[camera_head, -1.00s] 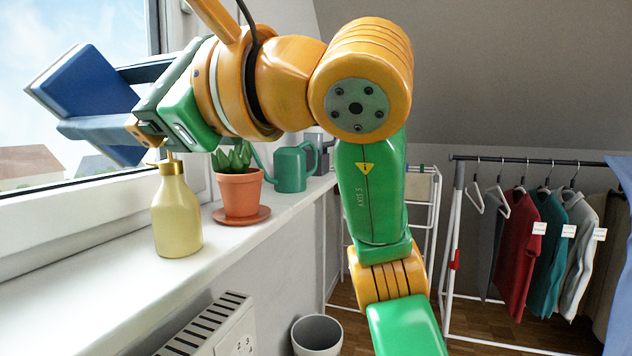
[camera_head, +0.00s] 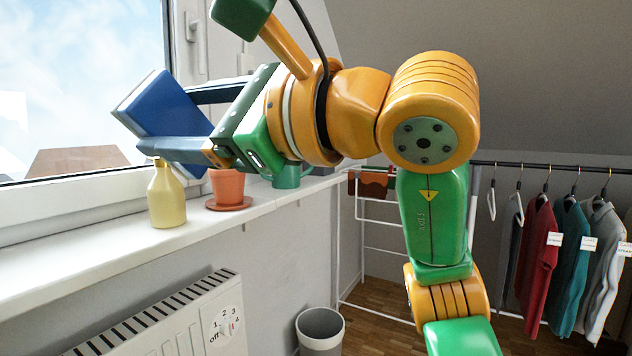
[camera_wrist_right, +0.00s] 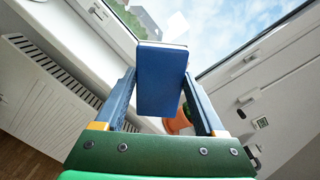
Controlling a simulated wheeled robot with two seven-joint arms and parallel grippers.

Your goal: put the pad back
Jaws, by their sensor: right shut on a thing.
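A blue pad (camera_head: 160,108), a flat block with pale edges, is held in the air above the white windowsill, in front of the window glass. My right gripper (camera_head: 176,120) comes in from the right with its dark fingers closed on the pad. In the right wrist view the pad (camera_wrist_right: 161,82) sits between the two fingers, tilted away from the camera. My left gripper is in neither current view. No drawer shows.
A yellow bottle (camera_head: 167,197) and a terracotta pot (camera_head: 227,187) stand on the windowsill (camera_head: 110,222) below the gripper, with a green watering can (camera_head: 288,177) behind. A radiator (camera_head: 165,325) is below. A grey bin (camera_head: 320,329) and clothes rack (camera_head: 560,168) stand beyond.

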